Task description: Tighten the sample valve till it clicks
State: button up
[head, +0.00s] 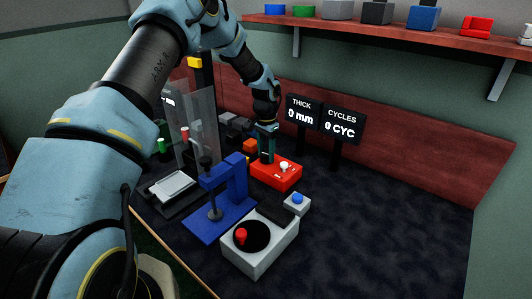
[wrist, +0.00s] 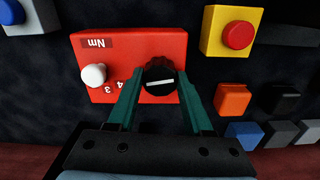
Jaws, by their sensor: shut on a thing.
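A red box (head: 285,181) stands on the dark tabletop, and it also shows in the wrist view (wrist: 130,52). It has an "Nm" label, a white knob (wrist: 94,75) and printed digits, with 3 and 4 readable. A black ribbed knob (wrist: 160,72) with a white pointer line sits on the box's right part in the wrist view. My gripper (wrist: 157,98) reaches the box from above, with its two green fingers on either side of the black knob, shut on it. In the head view my gripper (head: 266,156) hides this knob.
A blue press (head: 228,185) and a grey box with a black disc and red knob (head: 241,236) stand in front. A blue button on a light box (head: 297,199) is close by. A yellow box with a red button (wrist: 237,34) and small blocks (wrist: 233,98) lie beside the red box.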

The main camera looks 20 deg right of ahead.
aim_at(266, 154)
jog(key=shift+m+b, duration=0.5)
jog(key=shift+m, duration=1.5)
grip_shut()
jog(key=o, duration=1.3)
grip_release()
notch_tip(266, 154, up, 11)
jog(key=b, duration=0.2)
jog(key=shift+b, duration=0.3)
jog(key=shift+f, duration=0.1)
